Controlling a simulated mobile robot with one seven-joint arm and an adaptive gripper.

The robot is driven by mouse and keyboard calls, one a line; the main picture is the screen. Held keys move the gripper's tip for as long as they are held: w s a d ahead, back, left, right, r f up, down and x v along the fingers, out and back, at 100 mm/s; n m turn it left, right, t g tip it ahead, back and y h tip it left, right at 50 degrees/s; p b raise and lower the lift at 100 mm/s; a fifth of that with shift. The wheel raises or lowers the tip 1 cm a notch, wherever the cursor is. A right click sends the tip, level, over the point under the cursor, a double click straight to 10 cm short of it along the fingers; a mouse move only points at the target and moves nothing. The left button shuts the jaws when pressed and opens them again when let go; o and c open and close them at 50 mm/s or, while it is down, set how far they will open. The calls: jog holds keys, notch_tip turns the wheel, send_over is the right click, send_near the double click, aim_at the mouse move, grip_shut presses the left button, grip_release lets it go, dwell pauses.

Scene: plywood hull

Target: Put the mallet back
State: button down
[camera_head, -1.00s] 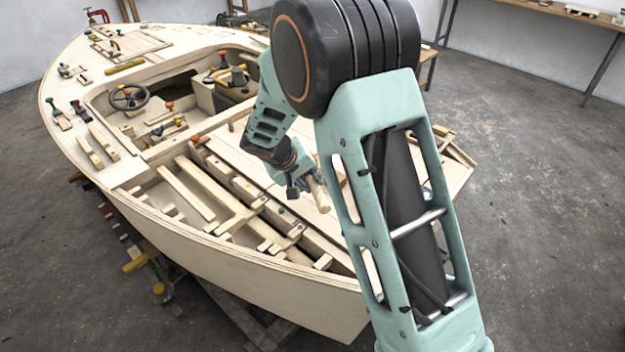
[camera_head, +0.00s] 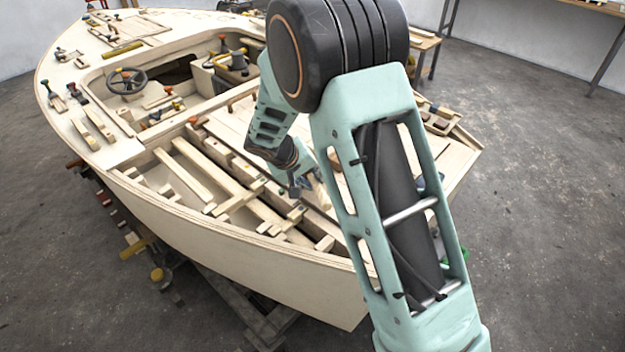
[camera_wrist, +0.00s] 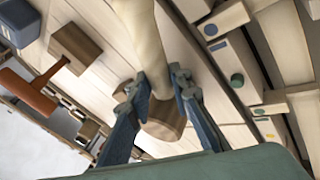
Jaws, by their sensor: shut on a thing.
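My gripper (camera_wrist: 154,82) is shut on a pale, rounded wooden shaft (camera_wrist: 143,38), which I take for the mallet's handle. It runs up out of the wrist view. A brown wooden end (camera_wrist: 165,118) shows between and below the fingers; I cannot tell whether it is the mallet's head. In the head view my gripper (camera_head: 303,184) is over the boat's near right deck, with a pale wooden piece (camera_head: 319,190) at it. My arm hides part of the deck there. I cannot tell whether the mallet touches the deck.
The plywood boat (camera_head: 225,255) fills the left and middle. Its ribbed open bay (camera_head: 215,190) lies left of my gripper. The floor (camera_head: 545,210) at right is clear.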

jog(key=shift+f+b, duration=0.2)
jog(key=shift+b, duration=0.2)
jog(key=c, duration=1.7)
grip_release()
jog(key=shift+o, duration=0.2)
jog(key=v, duration=1.2)
jog(key=shift+w, duration=0.15)
